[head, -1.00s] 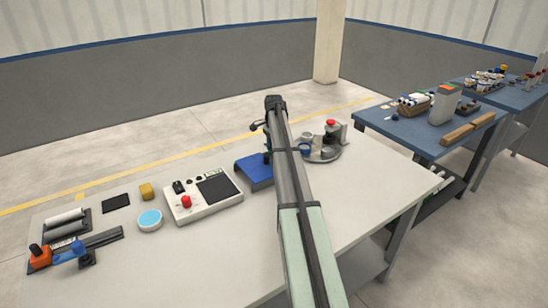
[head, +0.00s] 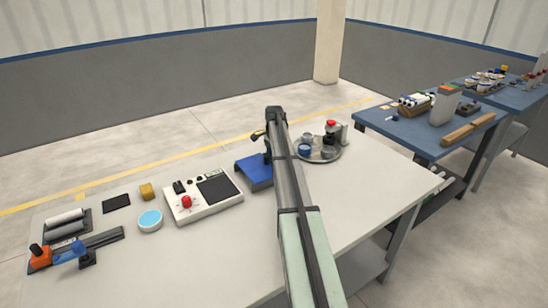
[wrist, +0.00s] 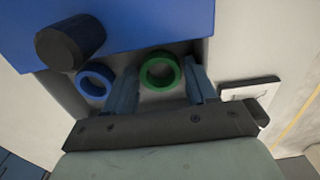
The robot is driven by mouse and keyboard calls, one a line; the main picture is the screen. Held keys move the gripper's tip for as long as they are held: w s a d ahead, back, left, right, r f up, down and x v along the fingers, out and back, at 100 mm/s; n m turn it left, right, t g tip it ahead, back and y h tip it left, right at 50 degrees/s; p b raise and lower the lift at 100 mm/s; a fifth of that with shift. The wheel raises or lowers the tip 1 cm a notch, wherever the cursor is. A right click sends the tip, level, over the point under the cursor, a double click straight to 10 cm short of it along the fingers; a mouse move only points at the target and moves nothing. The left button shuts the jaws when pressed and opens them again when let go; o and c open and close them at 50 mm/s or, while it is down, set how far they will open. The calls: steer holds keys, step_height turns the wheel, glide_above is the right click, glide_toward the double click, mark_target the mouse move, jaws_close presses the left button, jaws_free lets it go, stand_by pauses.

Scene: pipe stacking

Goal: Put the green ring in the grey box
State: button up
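The green ring (wrist: 146,72) lies flat on a grey surface in the wrist view. My gripper (wrist: 159,64) is open, with one finger on each side of the ring; a gap shows on both sides and the ring is not gripped. A blue ring (wrist: 82,84) lies just left of the left finger. In the head view the green ring does not show, and my arm hides most of the gripper. I cannot make out for certain which thing is the grey box.
A blue panel (wrist: 150,22) and a dark cylinder (wrist: 70,42) are close beyond the fingers. In the head view, a blue stand (head: 254,172) is left of my arm and a round tray (head: 334,155) with cups is right. A white control box (head: 202,197) stands nearer left.

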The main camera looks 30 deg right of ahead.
step_height(320, 180, up, 12)
steer(key=shift+r, duration=0.2)
stand_by(0.6)
steer(key=shift+c, duration=0.3)
stand_by(0.8)
